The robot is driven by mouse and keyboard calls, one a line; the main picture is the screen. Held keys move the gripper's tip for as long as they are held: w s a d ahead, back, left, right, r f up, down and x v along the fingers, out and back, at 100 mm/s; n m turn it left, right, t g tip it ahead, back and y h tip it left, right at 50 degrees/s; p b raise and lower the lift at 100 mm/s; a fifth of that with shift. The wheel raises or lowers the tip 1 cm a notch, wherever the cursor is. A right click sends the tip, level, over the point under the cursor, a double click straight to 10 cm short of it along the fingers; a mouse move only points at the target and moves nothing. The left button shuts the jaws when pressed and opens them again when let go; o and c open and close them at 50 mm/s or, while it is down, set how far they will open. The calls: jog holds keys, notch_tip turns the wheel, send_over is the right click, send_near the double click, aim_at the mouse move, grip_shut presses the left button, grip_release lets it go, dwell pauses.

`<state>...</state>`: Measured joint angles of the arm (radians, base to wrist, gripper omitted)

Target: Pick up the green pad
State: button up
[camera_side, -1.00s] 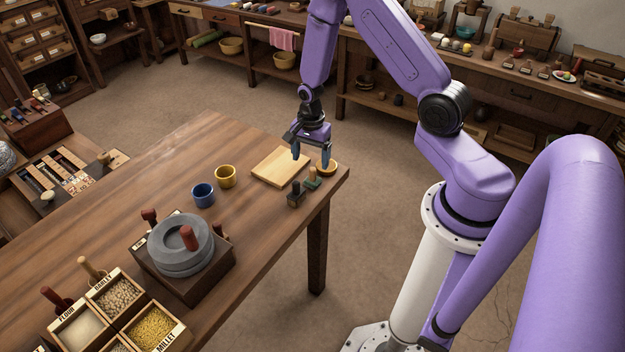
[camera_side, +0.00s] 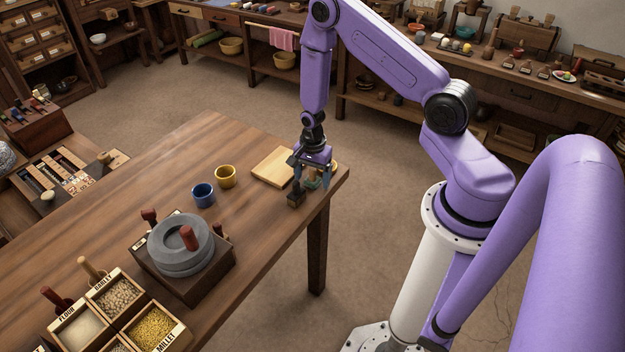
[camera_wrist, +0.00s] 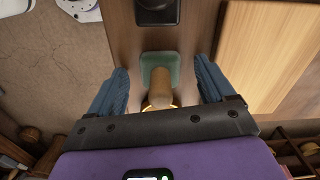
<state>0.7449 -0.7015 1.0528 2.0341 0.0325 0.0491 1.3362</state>
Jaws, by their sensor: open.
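The green pad (camera_wrist: 173,61) is a small squarish green base with a rounded wooden knob (camera_wrist: 160,88). In the wrist view it lies between my two blue fingers, with a gap on each side. In the side view my gripper (camera_side: 312,183) is low at the table's near right corner, around the pad, which is mostly hidden there. My gripper is open and its fingers do not appear to touch the pad.
A dark block (camera_side: 295,200) stands close by on the table (camera_side: 265,222). A pale wooden board (camera_side: 270,167) lies just behind. A yellow cup (camera_side: 225,177), a blue cup (camera_side: 203,195) and a grey quern (camera_side: 180,243) stand further left. The table edge is near.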

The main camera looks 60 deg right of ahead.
jog(key=c, duration=1.1)
jog(key=shift+r, duration=0.1)
jog(key=shift+r, duration=0.75)
jog(key=s+r, duration=0.3)
jog(key=s+a+r, duration=0.1)
jog(key=s+r, duration=0.2)
jog(key=s+a+r, duration=0.1)
jog(key=s+r, duration=0.2)
jog(key=shift+s+a+r, duration=0.1)
jog(key=shift+a+r, duration=0.05)
jog(key=shift+r, duration=0.05)
jog(key=shift+s+a+r, duration=0.2)
jog(key=shift+s+r, duration=0.1)
jog(key=shift+s, duration=0.45)
jog(key=shift+s+a+r, duration=0.15)
jog(key=shift+s+r, duration=0.2)
jog(key=shift+s, duration=0.35)
jog(key=shift+s+a+r, duration=0.2)
jog(key=shift+s+r, duration=0.1)
jog(key=shift+s, duration=0.45)
jog(key=shift+c, duration=0.2)
